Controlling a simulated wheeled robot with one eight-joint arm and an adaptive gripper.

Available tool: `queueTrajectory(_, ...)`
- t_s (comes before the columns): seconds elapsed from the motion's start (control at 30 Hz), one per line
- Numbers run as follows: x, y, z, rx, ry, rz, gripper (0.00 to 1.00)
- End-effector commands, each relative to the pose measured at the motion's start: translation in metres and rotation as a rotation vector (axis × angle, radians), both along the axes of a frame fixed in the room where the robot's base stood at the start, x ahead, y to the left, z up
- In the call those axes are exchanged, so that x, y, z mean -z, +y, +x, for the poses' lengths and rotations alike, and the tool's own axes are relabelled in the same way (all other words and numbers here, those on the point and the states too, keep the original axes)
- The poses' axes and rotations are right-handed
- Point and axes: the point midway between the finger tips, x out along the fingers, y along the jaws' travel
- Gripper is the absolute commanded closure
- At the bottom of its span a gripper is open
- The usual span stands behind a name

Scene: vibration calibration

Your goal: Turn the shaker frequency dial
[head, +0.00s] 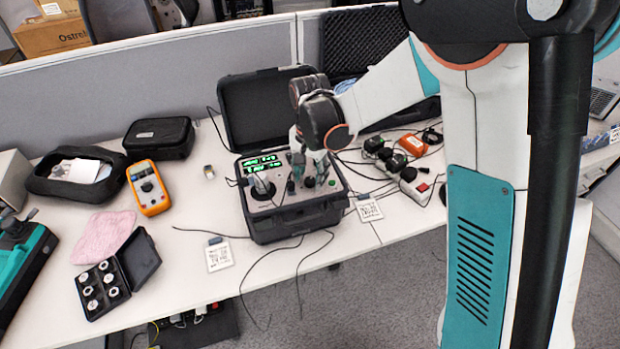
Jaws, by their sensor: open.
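The shaker unit sits in an open black hard case (292,224) on the white table, with its lid raised behind. Its grey panel (279,203) carries green lit displays (262,163) at the upper left and a silver cylinder on a dark round mount (262,189) at the left. My gripper (309,180) comes down from above over the right part of the panel, fingers pointing down and open. A small dark round knob, perhaps the frequency dial, shows at the fingertips, partly hidden by them. I cannot tell whether the fingers touch it.
An orange multimeter (148,188), a black pouch (158,138), a pink cloth (103,237) and a small open black case (106,290) lie to the left. Loose cables hang off the front edge. A power strip (408,182) and cables crowd the right.

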Motion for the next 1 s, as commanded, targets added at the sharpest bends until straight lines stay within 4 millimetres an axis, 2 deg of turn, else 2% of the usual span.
queueTrajectory(0.1,0.0069,0.0000,-0.0001,0.000,0.000,0.000,0.56)
queueTrajectory(0.4,0.0078,0.0000,-0.0001,0.000,0.000,0.000,0.56)
queueTrajectory(0.6,0.0077,0.0000,-0.0001,0.000,0.000,0.000,1.00)
queueTrajectory(1.0,0.0078,0.0001,-0.0001,-0.043,0.000,0.000,1.00)
